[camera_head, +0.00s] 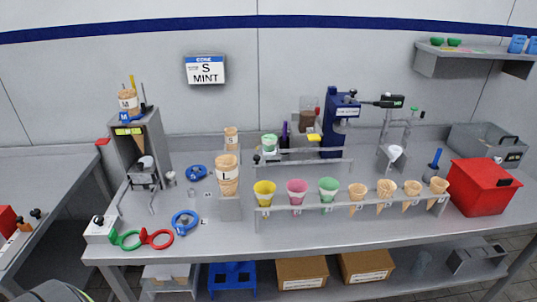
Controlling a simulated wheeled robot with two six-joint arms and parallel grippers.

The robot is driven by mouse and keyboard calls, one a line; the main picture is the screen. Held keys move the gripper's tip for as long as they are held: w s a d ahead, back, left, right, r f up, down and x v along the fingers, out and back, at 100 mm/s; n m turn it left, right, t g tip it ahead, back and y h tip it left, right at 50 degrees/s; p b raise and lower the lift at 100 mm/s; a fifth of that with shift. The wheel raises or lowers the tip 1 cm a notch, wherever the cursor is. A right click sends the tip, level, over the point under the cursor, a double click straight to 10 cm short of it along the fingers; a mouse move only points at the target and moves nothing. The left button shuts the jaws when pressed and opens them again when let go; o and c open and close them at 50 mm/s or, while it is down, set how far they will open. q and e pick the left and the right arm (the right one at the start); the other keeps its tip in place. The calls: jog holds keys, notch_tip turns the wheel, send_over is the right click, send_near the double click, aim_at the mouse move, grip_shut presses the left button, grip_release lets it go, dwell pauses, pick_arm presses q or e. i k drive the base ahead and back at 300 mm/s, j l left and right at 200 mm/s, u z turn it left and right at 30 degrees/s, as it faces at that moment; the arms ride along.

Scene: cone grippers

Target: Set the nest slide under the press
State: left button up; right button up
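The blue press (338,126) stands at the back of the bench, right of centre. A small yellow piece (313,137) sits just left of the press column. Grey rails (305,161) run across the bench in front of the press. I cannot clearly make out which part is the nest slide, and the cone rack partly blocks the low area there. Neither of my grippers is in this view.
A rack (350,212) with coloured cups and several cones spans the front of the bench. A red bin (483,187) stands at the right. A grey dispenser (143,150), blue rings and red and green rings (157,239) are at the left. Bare bench lies along the front edge.

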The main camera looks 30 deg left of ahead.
aim_at(266, 153)
jog(key=j+z, duration=0.15)
jog(key=j, duration=0.35)
jog(key=k+j+z, duration=0.15)
jog(key=j, duration=0.35)
jog(key=k+j+z, duration=0.1)
jog(key=j, duration=0.45)
